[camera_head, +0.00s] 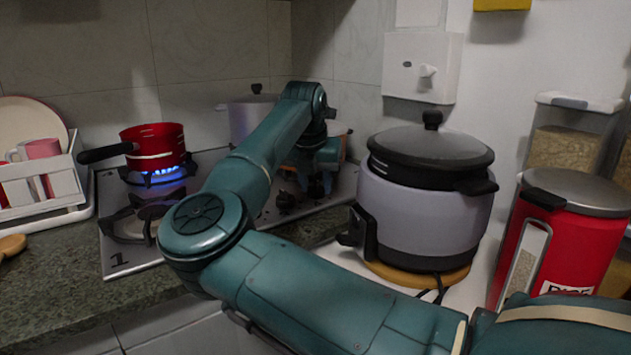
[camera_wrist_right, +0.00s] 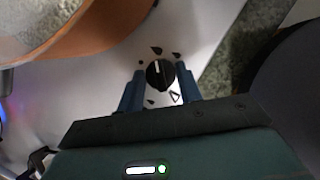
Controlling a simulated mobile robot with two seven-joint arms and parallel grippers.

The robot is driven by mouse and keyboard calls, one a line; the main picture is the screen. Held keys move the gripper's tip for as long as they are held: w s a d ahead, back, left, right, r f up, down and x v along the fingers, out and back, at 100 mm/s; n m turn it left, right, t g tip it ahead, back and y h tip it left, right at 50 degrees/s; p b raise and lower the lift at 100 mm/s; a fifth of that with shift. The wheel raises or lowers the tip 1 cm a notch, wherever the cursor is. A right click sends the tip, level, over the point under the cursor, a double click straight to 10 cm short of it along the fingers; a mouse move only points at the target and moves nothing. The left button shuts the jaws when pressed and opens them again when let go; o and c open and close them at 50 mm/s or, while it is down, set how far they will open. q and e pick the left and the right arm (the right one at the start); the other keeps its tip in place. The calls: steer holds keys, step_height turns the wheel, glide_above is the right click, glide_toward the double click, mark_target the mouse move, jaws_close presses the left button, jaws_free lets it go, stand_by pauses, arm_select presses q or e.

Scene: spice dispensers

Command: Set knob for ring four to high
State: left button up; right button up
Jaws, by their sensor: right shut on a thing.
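The black round stove knob (camera_wrist_right: 160,73) sits between the two blue fingers of my right gripper (camera_wrist_right: 160,85) in the right wrist view. The fingers are closed on its sides. Its white pointer line points up in that view, near a dark flame mark. Several other marks ring the knob on the white panel (camera_wrist_right: 205,35). In the head view my right gripper (camera_head: 318,185) reaches down at the stove's right end, and the held knob is hidden. Other dark knobs (camera_head: 285,201) show to its left. My left gripper is out of view.
A red pan (camera_head: 154,146) stands over a lit blue flame (camera_head: 160,177). A grey pot (camera_head: 245,120) and a partly hidden copper-coloured pot (camera_wrist_right: 100,30) stand behind my arm. A rice cooker (camera_head: 425,205) stands close on the right. A dish rack (camera_head: 50,190) is at left.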

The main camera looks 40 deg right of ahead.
steer(key=o, duration=1)
steer(key=shift+r, duration=0.1)
steer(key=p+v, duration=0.1)
steer(key=v, duration=1.2)
steer(key=shift+a, duration=0.1)
